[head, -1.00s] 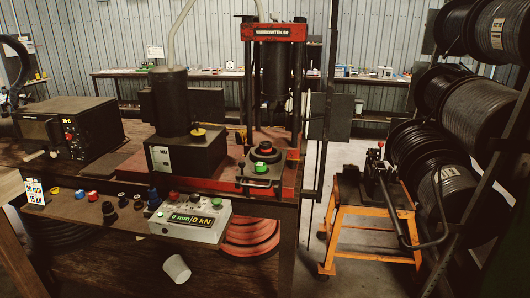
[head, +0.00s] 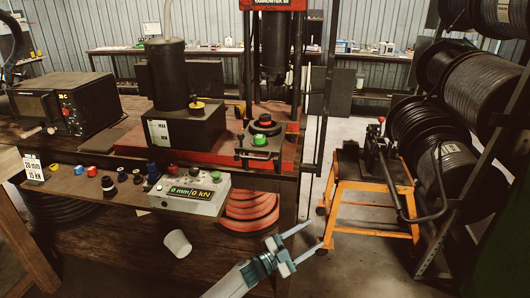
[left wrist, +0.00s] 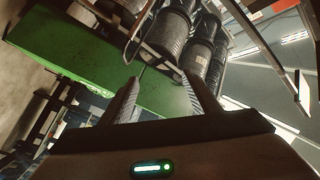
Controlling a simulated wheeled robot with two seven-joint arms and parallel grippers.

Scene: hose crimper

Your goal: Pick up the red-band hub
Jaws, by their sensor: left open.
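A row of small hubs and caps lies along the bench's front ledge in the head view. A small red-topped piece (head: 92,171) sits between a blue one (head: 78,169) and a dark one (head: 108,186); it may be the red-band hub, but it is too small to make out a band. My left gripper (head: 316,235) is open and empty, low in front of the bench and well to the right of that row. The left wrist view shows its two fingers (left wrist: 160,80) apart with nothing between them. My right gripper is not in view.
A control box (head: 190,194) reading 0 mm and 0 kN stands on the ledge. Behind it is the red press base (head: 135,140). A white cup (head: 177,243) is below the ledge. An orange stand (head: 370,213) and hose reels (head: 447,170) are on the right.

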